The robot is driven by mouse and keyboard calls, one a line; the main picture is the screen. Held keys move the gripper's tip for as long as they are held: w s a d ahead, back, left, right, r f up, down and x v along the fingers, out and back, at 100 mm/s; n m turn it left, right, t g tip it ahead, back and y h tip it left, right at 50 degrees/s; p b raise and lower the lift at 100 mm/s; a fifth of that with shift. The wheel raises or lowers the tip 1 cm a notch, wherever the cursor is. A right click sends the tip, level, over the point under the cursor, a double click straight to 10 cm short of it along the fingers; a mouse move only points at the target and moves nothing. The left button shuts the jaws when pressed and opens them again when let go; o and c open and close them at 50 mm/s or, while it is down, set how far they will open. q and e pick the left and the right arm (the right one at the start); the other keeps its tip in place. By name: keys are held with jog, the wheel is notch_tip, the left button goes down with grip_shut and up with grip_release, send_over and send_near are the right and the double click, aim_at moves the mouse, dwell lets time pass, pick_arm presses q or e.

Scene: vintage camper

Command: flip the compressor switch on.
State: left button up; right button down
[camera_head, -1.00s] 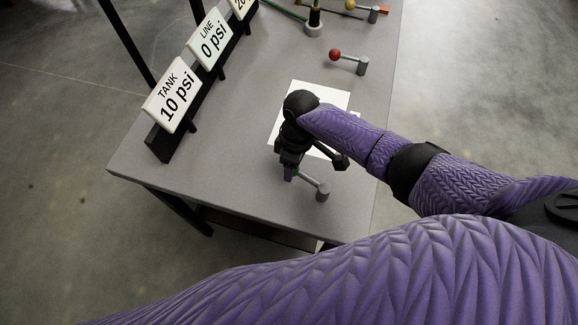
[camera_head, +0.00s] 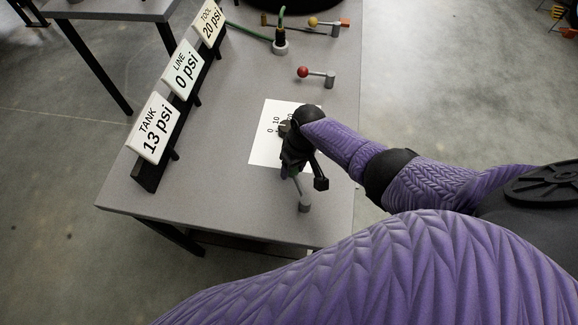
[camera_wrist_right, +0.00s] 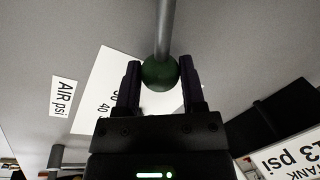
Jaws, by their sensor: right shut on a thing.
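My right gripper (camera_head: 293,170) is low over the near part of the table. In the right wrist view the fingers (camera_wrist_right: 160,66) are shut on a green ball knob (camera_wrist_right: 160,74) at the end of a grey lever (camera_wrist_right: 165,28). In the head view the lever (camera_head: 300,190) runs from a short grey post (camera_head: 304,206) up to the gripper, which hides most of the knob. The TANK sign (camera_head: 155,127) reads 13 psi. My left gripper is out of view.
The LINE sign (camera_head: 184,69) reads 0 psi and the TOOL sign (camera_head: 209,22) reads 20 psi. A white sheet (camera_head: 262,150) with a dial lies beside my gripper. Farther back are a red-knobbed lever (camera_head: 303,72) and a yellow-knobbed lever (camera_head: 313,22).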

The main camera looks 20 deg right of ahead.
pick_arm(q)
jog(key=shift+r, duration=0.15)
pick_arm(e)
jog(key=shift+d, duration=0.15)
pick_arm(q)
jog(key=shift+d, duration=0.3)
pick_arm(e)
jog(key=shift+w, duration=0.1)
jog(key=shift+c, duration=1)
grip_release()
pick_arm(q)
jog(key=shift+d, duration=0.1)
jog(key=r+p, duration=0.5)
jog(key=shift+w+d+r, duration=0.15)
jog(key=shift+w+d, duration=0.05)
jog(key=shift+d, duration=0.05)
pick_arm(e)
notch_tip(320, 180, up, 10)
jog(key=d, duration=0.2)
jog(key=shift+f, duration=0.15)
